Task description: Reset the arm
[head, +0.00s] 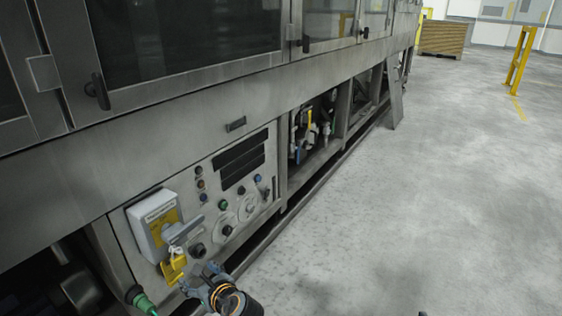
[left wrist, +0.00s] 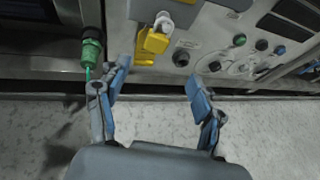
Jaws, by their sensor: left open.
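My left gripper (head: 207,281) is at the bottom of the head view, in front of the lower edge of the washer's control panel (head: 222,188). In the left wrist view the left gripper (left wrist: 158,78) has its two blue fingers spread wide with nothing between them. The yellow lock piece (left wrist: 151,45) below the switch lies just beyond the fingertips. The switch box (head: 156,222) with its grey handle (head: 184,230) is on the panel above the gripper.
A green connector (left wrist: 91,50) is close to the left finger. Doors with black handles (head: 97,91) line the washer above. An open bay (head: 312,127) shows pipes. The floor (head: 430,200) to the right is clear, with a yellow post (head: 519,60) and wooden stack (head: 442,38) far back.

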